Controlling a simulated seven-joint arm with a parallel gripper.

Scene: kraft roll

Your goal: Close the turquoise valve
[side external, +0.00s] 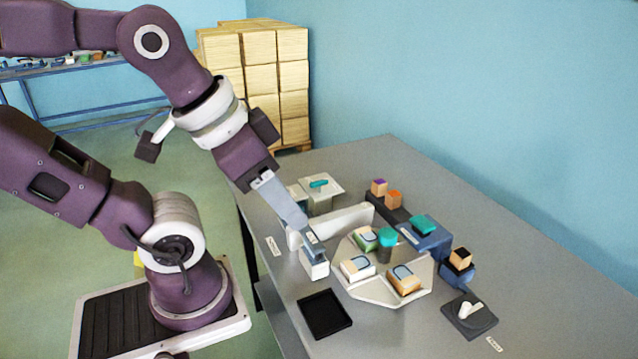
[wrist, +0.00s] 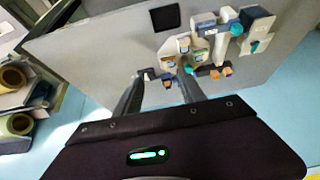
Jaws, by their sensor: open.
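A turquoise bar-shaped handle (side external: 319,184) sits on a pale square block at the back left of the table group. A second turquoise piece (side external: 423,225) sits on a blue block to the right, and a turquoise-topped cylinder (side external: 387,237) stands between them. I cannot tell for sure which is the valve, though the bar looks most like a valve handle. My gripper (side external: 299,222) reaches down in front of the bar, above a small white and grey block. In the wrist view my gripper (wrist: 158,90) has its two fingers apart, with nothing clearly held.
A pale tray (side external: 352,292) carries several small blocks. A low white wall (side external: 341,219) stands behind it. A black square tray (side external: 325,314) lies in front, and a dark plate with a white lever (side external: 468,312) stands at right. The table's right side is clear.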

